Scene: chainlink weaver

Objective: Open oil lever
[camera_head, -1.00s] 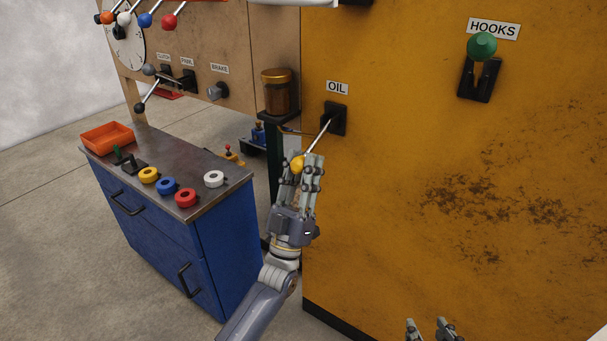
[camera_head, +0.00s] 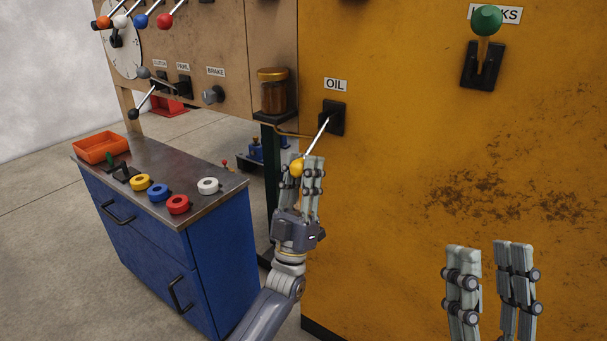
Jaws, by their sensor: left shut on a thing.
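The oil lever is a metal rod (camera_head: 317,138) with a yellow knob (camera_head: 296,169) on its end. It comes out of a black mount (camera_head: 334,117) on the yellow panel, under the OIL label (camera_head: 335,85), and slants down to the left. My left gripper (camera_head: 303,165) is shut on the yellow knob, its fingers pointing up around it. The fingers hide part of the knob. My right gripper (camera_head: 488,250) is open and empty at the lower right, in front of the panel and apart from the lever.
A green-knobbed lever (camera_head: 487,20) is at the upper right of the panel. A jar (camera_head: 273,92) stands on a stand left of the oil lever. A blue cabinet (camera_head: 222,262) with tape rolls and an orange tray (camera_head: 101,147) is at left. Floor (camera_head: 40,255) at lower left is clear.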

